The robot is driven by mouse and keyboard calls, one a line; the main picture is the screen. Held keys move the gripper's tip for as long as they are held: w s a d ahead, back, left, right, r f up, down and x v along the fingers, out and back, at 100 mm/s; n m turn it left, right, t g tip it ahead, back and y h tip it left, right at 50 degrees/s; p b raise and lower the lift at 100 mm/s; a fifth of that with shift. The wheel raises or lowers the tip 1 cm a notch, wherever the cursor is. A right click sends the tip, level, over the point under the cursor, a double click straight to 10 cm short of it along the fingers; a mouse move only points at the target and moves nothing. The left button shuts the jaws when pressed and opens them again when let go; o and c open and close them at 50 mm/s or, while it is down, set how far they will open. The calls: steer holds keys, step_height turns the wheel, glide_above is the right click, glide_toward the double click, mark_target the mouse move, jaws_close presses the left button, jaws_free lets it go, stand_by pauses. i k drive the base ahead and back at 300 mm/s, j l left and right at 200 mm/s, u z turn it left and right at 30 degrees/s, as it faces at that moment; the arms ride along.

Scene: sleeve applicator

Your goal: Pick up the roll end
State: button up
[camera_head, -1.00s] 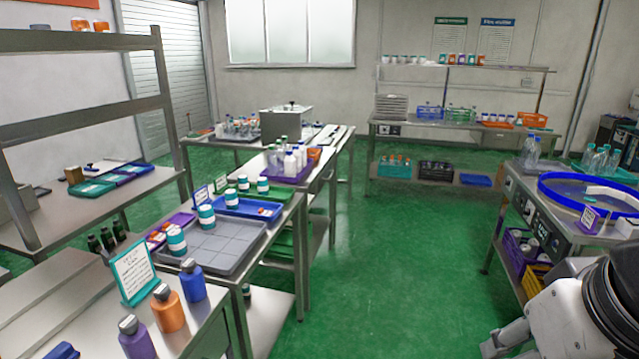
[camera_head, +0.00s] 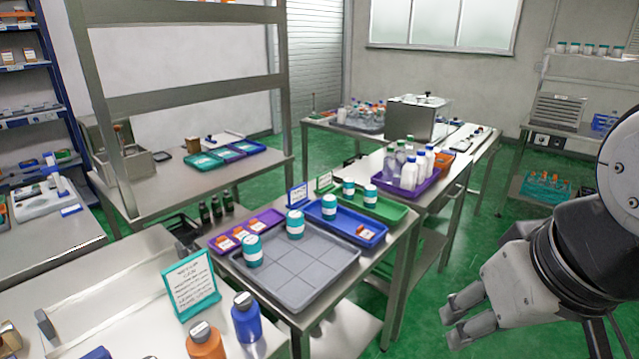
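I cannot make out a roll end in this view. A white device (camera_head: 42,200) with a dark, upright part stands on the bench at the far left, too small to tell what it carries. My gripper (camera_head: 453,325) is at the lower right, over the green floor. Its two grey fingers look apart with nothing between them. It is well away from every table and touches nothing visible.
A grey tray (camera_head: 340,272) with teal-banded jars stands on the middle table. Blue (camera_head: 246,318) and orange (camera_head: 206,342) bottles and a teal-framed sign (camera_head: 191,284) stand on the front bench. Green floor (camera_head: 425,285) is free between the tables and my arm.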

mark_target(349, 190)
steer(key=i+l+u, duration=0.1)
steer(key=u, duration=0.25)
steer(key=i+l+u, duration=0.1)
steer(key=u, duration=0.3)
steer(key=l+u, duration=0.35)
steer(key=i+l+u, duration=0.25)
steer(key=l, duration=0.5)
steer(key=l+u, duration=0.25)
steer(key=l, duration=0.5)
steer(key=i+l+u, duration=0.1)
steer(key=l+u, duration=0.15)
steer(key=l, duration=2.95)
steer(key=i+u, duration=0.05)
